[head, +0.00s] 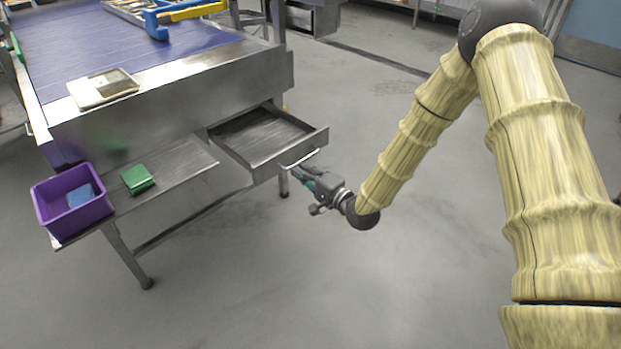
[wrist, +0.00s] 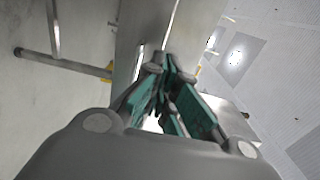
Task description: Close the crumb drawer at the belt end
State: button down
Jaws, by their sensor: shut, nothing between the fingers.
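The crumb drawer (head: 262,137) is a shallow, empty metal tray at the belt end. It stands pulled out from the frame under the purple belt. Its front carries a light bar handle (head: 300,158). My gripper (head: 300,172) is just in front of and below the handle, its fingers shut and pointing at the drawer front. I cannot tell whether the fingertips touch the drawer. In the wrist view the green-padded fingers (wrist: 168,80) are together, with a metal panel close behind them, and nothing shows between them.
A metal side shelf (head: 165,178) left of the drawer holds a green block (head: 137,179) and a purple bin (head: 75,205) with a blue item inside. A light tray (head: 103,88) sits on the belt end (head: 190,70). The floor (head: 330,270) in front of the drawer is clear.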

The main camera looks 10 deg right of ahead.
aim_at(279, 155)
jog(key=x, duration=0.7)
jog(key=shift+w+a, duration=0.15)
jog(key=shift+w, duration=0.05)
